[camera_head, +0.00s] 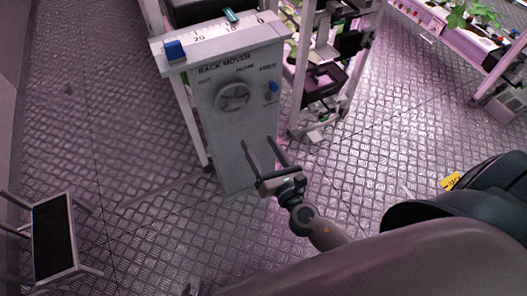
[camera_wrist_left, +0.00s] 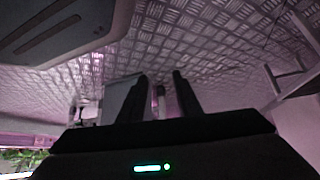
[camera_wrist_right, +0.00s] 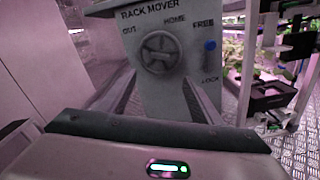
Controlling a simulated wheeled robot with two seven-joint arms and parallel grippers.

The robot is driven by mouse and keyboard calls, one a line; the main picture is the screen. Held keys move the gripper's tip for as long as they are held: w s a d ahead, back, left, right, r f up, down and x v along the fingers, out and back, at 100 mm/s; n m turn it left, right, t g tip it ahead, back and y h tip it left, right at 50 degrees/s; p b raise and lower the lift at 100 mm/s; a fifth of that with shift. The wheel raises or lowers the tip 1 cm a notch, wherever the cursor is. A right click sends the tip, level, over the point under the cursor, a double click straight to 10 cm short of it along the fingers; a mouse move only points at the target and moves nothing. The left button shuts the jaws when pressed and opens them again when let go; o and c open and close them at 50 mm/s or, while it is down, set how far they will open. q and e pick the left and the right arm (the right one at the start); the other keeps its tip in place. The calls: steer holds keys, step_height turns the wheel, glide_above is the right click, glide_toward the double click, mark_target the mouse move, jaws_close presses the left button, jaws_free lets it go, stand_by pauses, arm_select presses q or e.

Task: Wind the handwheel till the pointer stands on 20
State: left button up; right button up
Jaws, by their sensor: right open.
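The grey rack mover (camera_head: 235,150) carries a round grey handwheel (camera_head: 233,96) on its front, also facing the right wrist camera (camera_wrist_right: 160,52). The white scale (camera_head: 215,32) on top reads 20, 10, 0 from left to right. A teal marker (camera_head: 231,15), seemingly the pointer, stands at the far edge by 10. A blue block (camera_head: 175,50) sits at the left end, near 20. My right gripper (camera_head: 265,143) is open and empty, below and in front of the handwheel, not touching it. My left gripper (camera_wrist_left: 163,92) has its fingers apart, away from the handwheel.
A blue lever knob (camera_wrist_right: 210,45) sits between FREE and LOCK, closer to FREE, right of the wheel. Rack shelving (camera_head: 325,75) stands right of the mover. A small dark-topped stool (camera_head: 53,235) is at lower left. The patterned floor between is clear.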

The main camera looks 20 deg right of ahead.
arm_select(q)
steer(key=shift+s+a+f, duration=0.1)
steer(key=shift+a+f, duration=0.2)
steer(key=shift+a, duration=0.1)
arm_select(e)
steer(key=shift+s, duration=0.7)
